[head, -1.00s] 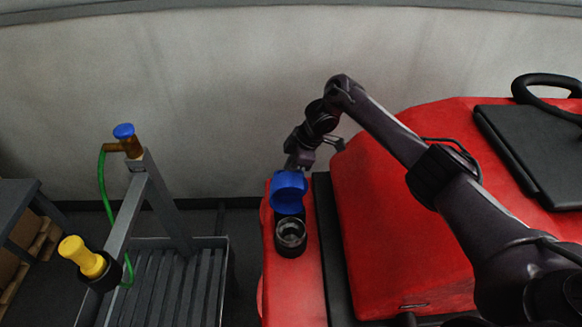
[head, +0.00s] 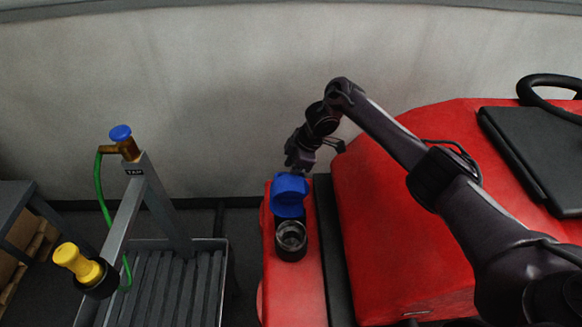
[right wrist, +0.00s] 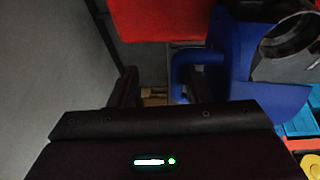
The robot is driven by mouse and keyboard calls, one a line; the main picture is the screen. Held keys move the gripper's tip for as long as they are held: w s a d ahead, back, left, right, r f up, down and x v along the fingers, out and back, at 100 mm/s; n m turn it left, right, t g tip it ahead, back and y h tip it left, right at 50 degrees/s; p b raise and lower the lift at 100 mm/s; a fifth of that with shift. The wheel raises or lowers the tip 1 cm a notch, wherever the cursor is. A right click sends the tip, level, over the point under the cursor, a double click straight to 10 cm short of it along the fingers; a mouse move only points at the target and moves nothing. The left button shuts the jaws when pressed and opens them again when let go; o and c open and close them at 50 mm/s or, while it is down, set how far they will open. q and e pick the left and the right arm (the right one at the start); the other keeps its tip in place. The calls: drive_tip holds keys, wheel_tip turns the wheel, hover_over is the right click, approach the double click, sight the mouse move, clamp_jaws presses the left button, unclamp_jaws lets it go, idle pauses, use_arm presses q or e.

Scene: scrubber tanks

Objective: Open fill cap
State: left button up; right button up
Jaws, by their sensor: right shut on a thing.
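The blue fill cap (head: 289,193) stands raised on the back side of the round black filler neck (head: 291,240) of the red machine, and the neck's opening shows uncovered. My right gripper (head: 298,166) is at the top of the cap, shut on it; the fingertips are small and partly hidden there. In the right wrist view the blue cap (right wrist: 238,62) is at the right, with a looped blue part beside the gripper (right wrist: 165,84). The neck's rim (right wrist: 292,38) shows at the upper right. My left gripper is not in view.
The red machine (head: 380,240) fills the right, with a black seat (head: 540,150) and steering wheel (head: 550,88). A grey stand marked TAP (head: 134,185) with a green hose and a yellow-topped fitting (head: 80,263) is at the left. A wall stands close behind my right arm.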

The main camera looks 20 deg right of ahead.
drive_tip(key=v, duration=0.8)
drive_tip(key=shift+p, duration=0.3)
